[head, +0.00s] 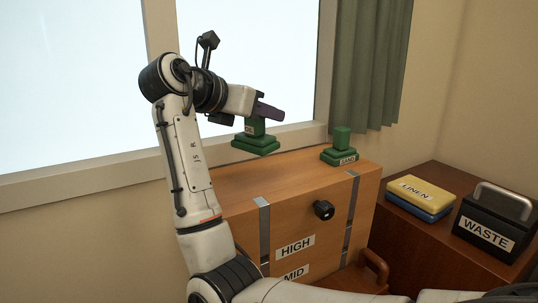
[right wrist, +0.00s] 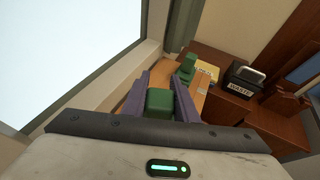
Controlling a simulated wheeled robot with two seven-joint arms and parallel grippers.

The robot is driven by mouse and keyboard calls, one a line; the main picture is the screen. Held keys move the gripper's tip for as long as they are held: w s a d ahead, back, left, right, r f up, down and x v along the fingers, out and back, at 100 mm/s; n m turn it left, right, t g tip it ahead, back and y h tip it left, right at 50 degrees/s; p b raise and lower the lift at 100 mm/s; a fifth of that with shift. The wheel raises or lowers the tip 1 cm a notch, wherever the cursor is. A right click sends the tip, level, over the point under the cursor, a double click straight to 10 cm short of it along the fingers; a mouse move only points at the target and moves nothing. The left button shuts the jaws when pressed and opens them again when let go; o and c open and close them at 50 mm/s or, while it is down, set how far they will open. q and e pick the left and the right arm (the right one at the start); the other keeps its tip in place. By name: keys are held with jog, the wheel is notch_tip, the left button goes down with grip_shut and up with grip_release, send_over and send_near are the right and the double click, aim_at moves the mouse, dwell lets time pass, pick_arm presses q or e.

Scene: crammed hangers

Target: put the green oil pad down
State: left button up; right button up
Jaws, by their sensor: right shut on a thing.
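The green oil pad (head: 256,146) is a stepped green block with an upright grip and a small label reading OIL. My right gripper (head: 268,113) is shut on its grip, and the pad hangs base down. In the head view it shows above the back edge of the wooden cabinet's top (head: 250,180), seemingly clear of it. In the right wrist view, the pad's green top (right wrist: 160,100) sits between the two purple fingers (right wrist: 161,82), and its base is hidden. My left gripper is not in view.
A similar green pad labelled SAND (head: 340,151) stands at the cabinet top's back right. The cabinet front has HIGH and MID labels and a black knob (head: 324,210). Right are a yellow-and-blue LINEN stack (head: 420,194) and a black WASTE box (head: 486,232). Window behind.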

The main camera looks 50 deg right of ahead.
aim_at(248, 145)
jog(key=shift+s+f, duration=0.15)
jog(key=shift+f, duration=1.9)
jog(key=shift+s+f, duration=0.15)
jog(key=shift+f, duration=1.85)
jog(key=o, duration=1.1)
jog(key=shift+f, duration=0.1)
jog(key=shift+a+r, duration=0.2)
jog(key=v, duration=0.7)
jog(key=shift+r, duration=0.1)
